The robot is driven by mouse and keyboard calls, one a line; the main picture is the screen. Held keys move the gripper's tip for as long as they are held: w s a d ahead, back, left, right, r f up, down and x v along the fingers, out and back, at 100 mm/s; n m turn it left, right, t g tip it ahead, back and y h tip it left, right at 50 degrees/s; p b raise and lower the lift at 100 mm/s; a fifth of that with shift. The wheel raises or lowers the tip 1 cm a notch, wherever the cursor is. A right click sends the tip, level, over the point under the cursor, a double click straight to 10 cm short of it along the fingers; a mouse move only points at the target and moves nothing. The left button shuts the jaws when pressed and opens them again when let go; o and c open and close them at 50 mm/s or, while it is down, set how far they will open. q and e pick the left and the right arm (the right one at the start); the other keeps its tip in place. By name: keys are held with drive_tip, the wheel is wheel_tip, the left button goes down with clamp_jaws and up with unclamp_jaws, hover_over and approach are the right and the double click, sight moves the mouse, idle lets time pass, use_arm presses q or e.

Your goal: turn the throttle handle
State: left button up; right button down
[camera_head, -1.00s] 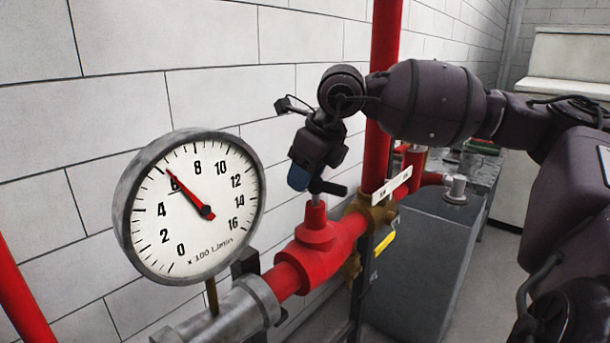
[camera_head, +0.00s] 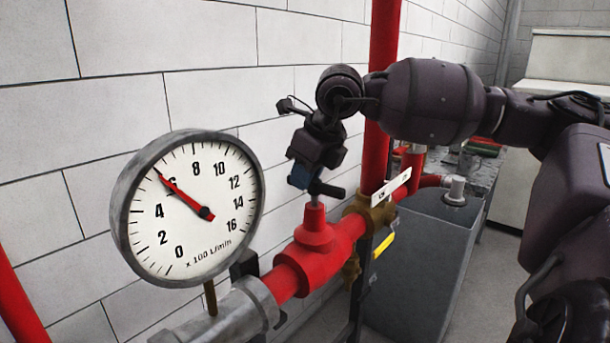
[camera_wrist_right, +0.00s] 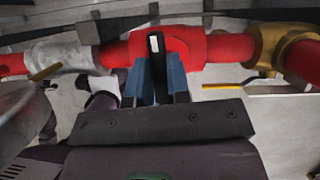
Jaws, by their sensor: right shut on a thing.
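The throttle handle is a dark lever (camera_head: 332,190) on a thin stem above the red valve body (camera_head: 312,240). My right gripper (camera_head: 302,178), with blue fingers, is shut on the lever from above and behind, hiding part of it. In the right wrist view the black lever (camera_wrist_right: 155,58) stands between the two blue fingers of the right gripper (camera_wrist_right: 154,84), above the red pipe. The left gripper is not in view.
A red vertical pipe (camera_head: 384,60) and a brass fitting (camera_head: 376,212) are to the right. A grey tank (camera_head: 415,265) stands behind; a white block wall backs the pipes.

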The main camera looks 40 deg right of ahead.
sight(326, 184)
drive_tip(key=c, duration=1.1)
unclamp_jaws()
drive_tip(key=shift+r, duration=0.1)
drive_tip(key=shift+s+r, duration=0.1)
drive_tip(key=shift+r, duration=0.15)
drive_tip(key=p+v, duration=0.4)
drive_tip(key=v, duration=0.6)
